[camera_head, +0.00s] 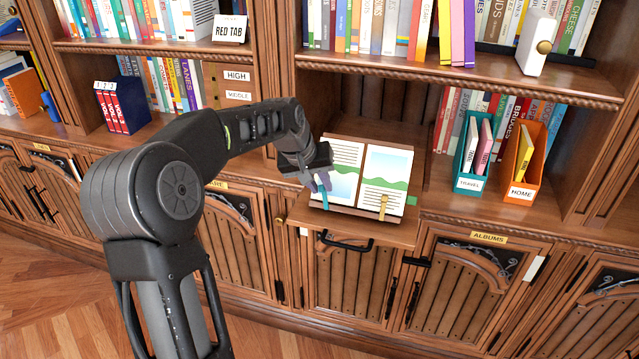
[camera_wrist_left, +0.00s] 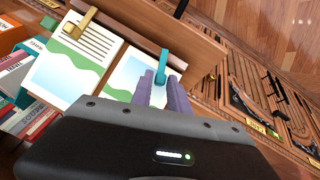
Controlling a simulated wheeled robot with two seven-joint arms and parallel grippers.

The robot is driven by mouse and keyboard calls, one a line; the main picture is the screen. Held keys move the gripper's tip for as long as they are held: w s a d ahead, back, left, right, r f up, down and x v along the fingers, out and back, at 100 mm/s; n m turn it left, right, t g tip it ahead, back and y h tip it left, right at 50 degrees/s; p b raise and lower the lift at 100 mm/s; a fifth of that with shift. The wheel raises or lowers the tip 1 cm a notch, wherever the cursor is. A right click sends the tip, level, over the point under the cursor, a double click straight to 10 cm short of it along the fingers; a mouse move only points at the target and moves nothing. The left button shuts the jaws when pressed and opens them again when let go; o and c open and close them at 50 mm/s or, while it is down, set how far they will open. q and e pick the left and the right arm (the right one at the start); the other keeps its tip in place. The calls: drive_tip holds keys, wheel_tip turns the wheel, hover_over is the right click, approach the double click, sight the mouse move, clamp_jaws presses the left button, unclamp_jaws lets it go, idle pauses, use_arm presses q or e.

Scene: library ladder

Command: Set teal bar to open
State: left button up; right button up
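The teal bar (camera_head: 323,190) is a thin clip-like strip at the lower edge of the left page of an open book (camera_head: 378,177). The book rests on a pull-out wooden shelf (camera_head: 372,228). My left gripper (camera_head: 319,183) reaches over the left page, its grey-purple fingers at the teal bar. In the left wrist view the teal bar (camera_wrist_left: 162,66) shows beyond the fingertips (camera_wrist_left: 163,84), its near end between them. The fingers are close together; contact is unclear. A similar gold bar (camera_head: 383,206) lies on the right page. My right gripper is out of view.
A teal file box (camera_head: 468,184) and an orange file box (camera_head: 524,188) stand right of the book. Cupboard doors with a black handle (camera_head: 348,243) lie below the pull-out shelf. Shelves of books rise above. The floor (camera_head: 50,300) at left is clear.

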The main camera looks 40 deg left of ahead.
sight(311, 204)
use_arm(q)
clamp_jaws()
drive_tip(key=shift+s+a+f, duration=0.1)
drive_tip(key=shift+a, duration=0.05)
idle(0.4)
drive_tip(key=shift+s+a+f+n+t+h+b, duration=0.15)
drive_tip(key=shift+a+f+n+t+h+b, duration=0.1)
drive_tip(key=shift+n+b, duration=0.35)
drive_tip(key=shift+s+a+f+n+t+h+b, duration=0.15)
drive_tip(key=shift+a+n+h+b, duration=0.2)
drive_tip(key=shift+b, duration=0.3)
drive_tip(key=s+f+n+t+b, duration=0.1)
drive_tip(key=n+b, duration=0.2)
drive_tip(key=b, duration=0.1)
drive_tip(key=s+a+f+n+t+h+b, duration=0.1)
drive_tip(key=n+t+b, duration=0.1)
drive_tip(key=b, duration=0.2)
drive_tip(key=s+f+n+t+h+b, duration=0.1)
drive_tip(key=n+b, duration=0.2)
drive_tip(key=b, duration=0.1)
drive_tip(key=shift+a+f+n+t+b, duration=0.2)
drive_tip(key=shift+n+t+b, duration=0.1)
drive_tip(key=shift+n+b, duration=0.1)
drive_tip(key=shift+s+d+f+n+t+b, duration=0.1)
drive_tip(key=shift+s+n+t+b, duration=0.25)
drive_tip(key=shift+n+b, duration=0.45)
drive_tip(key=shift+w, duration=0.1)
drive_tip(key=shift+o, duration=2)
unclamp_jaws()
